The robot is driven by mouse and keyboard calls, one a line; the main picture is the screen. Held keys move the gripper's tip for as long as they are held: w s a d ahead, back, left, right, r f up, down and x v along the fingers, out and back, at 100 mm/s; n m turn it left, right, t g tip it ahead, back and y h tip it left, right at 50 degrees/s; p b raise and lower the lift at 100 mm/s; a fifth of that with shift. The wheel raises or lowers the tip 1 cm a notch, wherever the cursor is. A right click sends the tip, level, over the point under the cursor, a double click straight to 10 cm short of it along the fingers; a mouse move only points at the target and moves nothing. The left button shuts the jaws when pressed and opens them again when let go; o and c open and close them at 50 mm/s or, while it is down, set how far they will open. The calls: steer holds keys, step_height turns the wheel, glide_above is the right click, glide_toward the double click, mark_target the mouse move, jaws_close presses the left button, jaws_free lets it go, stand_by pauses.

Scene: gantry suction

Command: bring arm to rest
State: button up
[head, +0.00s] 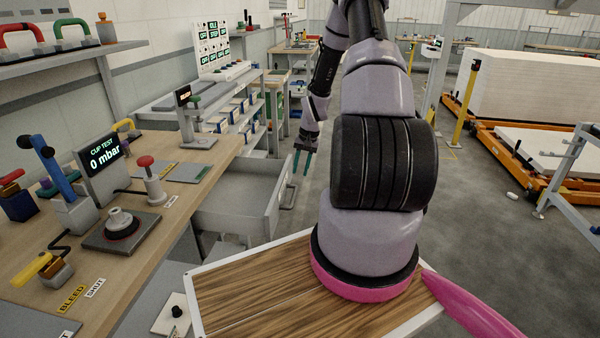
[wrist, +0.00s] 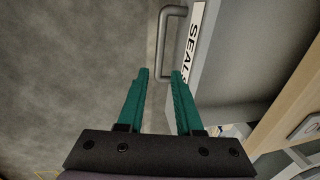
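My gripper (head: 303,162) hangs beyond my arm in the head view, fingers pointing down, just right of an open grey drawer (head: 238,205). In the wrist view its two teal fingers (wrist: 160,78) stand apart with nothing between them. Past the fingertips the wrist view shows the drawer's grey bar handle (wrist: 162,45) and its front with a label reading "SEALS" (wrist: 190,40). The fingers look apart from the handle, though the exact gap cannot be told. My arm rises from my wooden-topped base and bends away over it.
A wooden bench (head: 150,215) on the left carries a display reading "0 mbar" (head: 104,158), a suction cup on a plate (head: 122,225) and a red-knobbed lever (head: 150,180). Orange carts (head: 545,165) with white slabs stand right. Grey floor (head: 470,230) between is mostly clear.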

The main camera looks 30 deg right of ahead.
stand_by(0.3)
steer(key=s+a+r+n+t+h, duration=0.1)
steer(key=s+a+r, duration=0.15)
steer(key=r, duration=0.75)
steer(key=s+a+r+t, duration=0.1)
steer(key=a+r, duration=0.2)
steer(key=r, duration=0.7)
steer(key=s+a+r+n+h, duration=0.1)
steer(key=s+a+r, duration=0.15)
steer(key=r, duration=0.75)
steer(key=s+a+r+t, duration=0.1)
steer(key=s+a+r, duration=0.2)
steer(key=s+r, duration=0.2)
steer(key=s+a+r+t+y, duration=0.1)
steer(key=s+a+r, duration=0.3)
steer(key=s, duration=0.5)
steer(key=s+a+r+n+t+y, duration=0.1)
steer(key=s+a+r+t, duration=0.1)
steer(key=s+a+r, duration=0.2)
steer(key=s+r, duration=0.2)
steer(key=s, duration=0.1)
steer(key=shift+r, duration=0.3)
